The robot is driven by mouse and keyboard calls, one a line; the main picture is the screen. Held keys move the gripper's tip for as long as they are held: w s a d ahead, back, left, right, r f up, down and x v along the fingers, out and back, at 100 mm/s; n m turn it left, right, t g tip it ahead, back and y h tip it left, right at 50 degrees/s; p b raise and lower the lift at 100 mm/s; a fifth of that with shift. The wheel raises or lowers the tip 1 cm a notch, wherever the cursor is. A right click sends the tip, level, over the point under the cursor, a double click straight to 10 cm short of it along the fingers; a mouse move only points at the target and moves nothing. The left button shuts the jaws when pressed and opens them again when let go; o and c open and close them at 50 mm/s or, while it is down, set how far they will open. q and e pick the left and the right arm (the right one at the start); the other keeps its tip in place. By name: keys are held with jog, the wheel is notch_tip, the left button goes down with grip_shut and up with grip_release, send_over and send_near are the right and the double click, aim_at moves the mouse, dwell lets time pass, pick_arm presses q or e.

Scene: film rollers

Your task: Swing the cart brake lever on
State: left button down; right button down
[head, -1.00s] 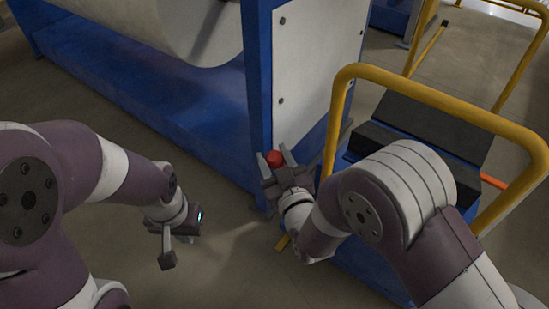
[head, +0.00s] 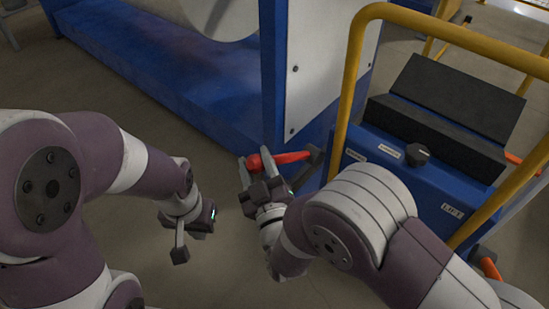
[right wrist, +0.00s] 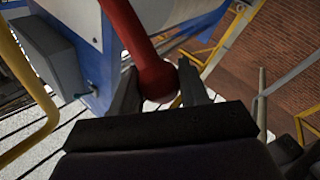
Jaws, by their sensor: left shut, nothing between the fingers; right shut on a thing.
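The brake lever (head: 290,157) is a red bar with a rounded knob end, at the near left corner of the blue cart (head: 430,185). In the head view it lies roughly level, its knob to the left. My right gripper (head: 254,162) is shut on the knob. In the right wrist view the red lever (right wrist: 135,40) runs up from between the fingers of the gripper (right wrist: 163,90). My left gripper (head: 182,240) is shut and empty, low over the floor to the left, apart from the lever.
A yellow rail (head: 354,75) rises around the cart. A black padded top (head: 455,95) and a dark knob (head: 417,154) are on the cart. A blue machine frame with a white panel (head: 325,70) stands behind.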

jog(key=s+a+f+b, duration=0.2)
jog(key=s+f+b, duration=0.1)
jog(key=f, duration=0.5)
jog(key=shift+a+n+y+b, duration=0.15)
jog(key=shift+n+y+b, duration=0.2)
jog(key=shift+b, duration=0.35)
jog(key=shift+s+f, duration=0.1)
jog(key=shift+s, duration=0.05)
jog(key=c, duration=0.6)
grip_release()
jog(key=shift+r, duration=0.25)
